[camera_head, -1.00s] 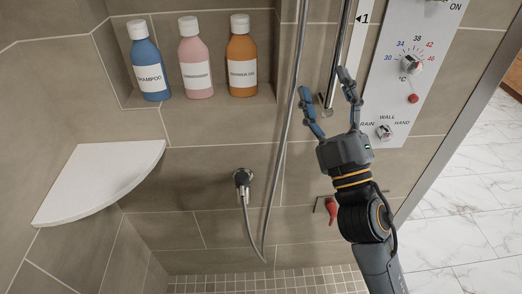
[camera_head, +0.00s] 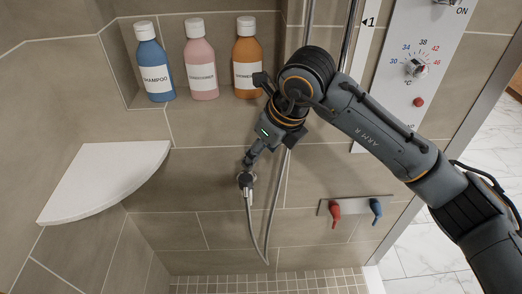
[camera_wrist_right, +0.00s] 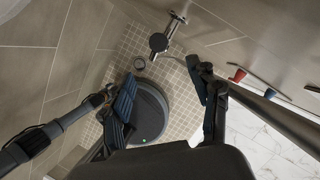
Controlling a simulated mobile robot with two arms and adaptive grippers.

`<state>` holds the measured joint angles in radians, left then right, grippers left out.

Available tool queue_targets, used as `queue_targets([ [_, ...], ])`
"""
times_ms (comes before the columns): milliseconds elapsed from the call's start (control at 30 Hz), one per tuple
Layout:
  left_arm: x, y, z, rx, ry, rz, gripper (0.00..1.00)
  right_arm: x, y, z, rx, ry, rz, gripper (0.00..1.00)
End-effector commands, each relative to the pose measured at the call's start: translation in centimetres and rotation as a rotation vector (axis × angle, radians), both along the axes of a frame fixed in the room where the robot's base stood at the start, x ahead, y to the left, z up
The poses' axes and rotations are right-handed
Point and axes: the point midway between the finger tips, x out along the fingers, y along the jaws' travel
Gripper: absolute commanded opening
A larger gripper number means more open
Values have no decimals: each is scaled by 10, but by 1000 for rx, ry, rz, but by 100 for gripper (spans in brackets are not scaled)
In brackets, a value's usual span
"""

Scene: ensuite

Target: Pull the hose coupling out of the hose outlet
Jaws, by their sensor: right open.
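The hose outlet (camera_head: 246,180) is a small dark and chrome fitting on the tiled wall, partly behind my right gripper in the head view. The hose coupling (camera_head: 248,192) hangs at its lower side, with the chrome hose looping down. My right gripper (camera_head: 250,166) points down at the outlet, with its fingertips close over it. Contact cannot be told. The right wrist view shows its two blue-padded fingers apart with nothing held between them. A chrome fitting with a dark round end (camera_wrist_right: 160,42), apparently the outlet, lies beyond the fingertips. My left gripper is not seen.
Shampoo (camera_head: 155,65), a pink bottle (camera_head: 201,65) and an orange bottle (camera_head: 247,60) stand in the niche above. A white corner shelf (camera_head: 105,180) juts out at left. A red lever (camera_head: 335,214) and a blue lever (camera_head: 376,209) are at lower right.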

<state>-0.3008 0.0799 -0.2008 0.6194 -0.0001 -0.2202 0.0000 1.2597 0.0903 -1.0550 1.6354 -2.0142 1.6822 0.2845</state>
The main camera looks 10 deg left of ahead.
Motion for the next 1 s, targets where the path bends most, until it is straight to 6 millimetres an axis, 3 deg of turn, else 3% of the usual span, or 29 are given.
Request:
queue_targets([
  [167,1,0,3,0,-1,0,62,2,8,-21,1,7,3,61],
  [600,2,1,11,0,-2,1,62,17,37,-98,3,7,4,61],
  [800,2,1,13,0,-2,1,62,22,44,-119,5,6,5,61],
  [1000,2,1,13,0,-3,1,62,23,46,-125,5,4,5,61],
])
